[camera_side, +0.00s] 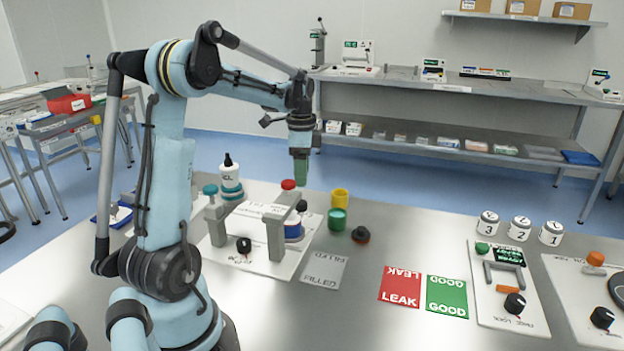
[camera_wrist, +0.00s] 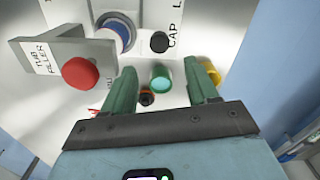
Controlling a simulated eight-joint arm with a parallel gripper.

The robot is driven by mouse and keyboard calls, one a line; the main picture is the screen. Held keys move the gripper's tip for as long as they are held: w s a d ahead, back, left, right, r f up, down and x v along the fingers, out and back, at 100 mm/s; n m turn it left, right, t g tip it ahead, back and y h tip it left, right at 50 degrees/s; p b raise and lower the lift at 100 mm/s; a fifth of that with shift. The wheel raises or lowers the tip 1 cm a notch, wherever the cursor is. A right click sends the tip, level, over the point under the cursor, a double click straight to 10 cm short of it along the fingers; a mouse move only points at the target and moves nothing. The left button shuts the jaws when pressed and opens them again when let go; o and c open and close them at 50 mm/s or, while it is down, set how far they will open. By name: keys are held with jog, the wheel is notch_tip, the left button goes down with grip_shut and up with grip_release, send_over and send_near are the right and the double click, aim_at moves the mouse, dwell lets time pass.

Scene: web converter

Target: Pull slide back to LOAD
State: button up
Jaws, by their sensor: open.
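The tub filler (camera_side: 276,240) is a white base plate with grey posts and a grey crossbeam; a red button (camera_side: 288,184) sits on top. In the wrist view its beam (camera_wrist: 40,52) reads TUB FILLER. A blue-and-white round tub (camera_side: 293,231) stands by the right post and shows in the wrist view (camera_wrist: 117,30). A black knob (camera_wrist: 159,42) is beside it, also in the side view (camera_side: 302,206); I cannot tell whether it is the slide's handle. No LOAD mark is legible. My gripper (camera_side: 301,180) is open and empty, its green fingers above the station's right side.
A green cup (camera_side: 337,218), a yellow cup (camera_side: 340,197) and a dark cap-like piece (camera_side: 360,234) stand right of the filler. A white dropper bottle (camera_side: 231,180) is behind it. A FILLED card (camera_side: 324,272), LEAK card (camera_side: 400,286) and GOOD card (camera_side: 447,296) lie in front.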

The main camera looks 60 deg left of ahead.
aim_at(302, 202)
notch_tip(302, 202, down, 8)
jog(key=shift+f, duration=0.15)
dwell(0.4)
grip_shut()
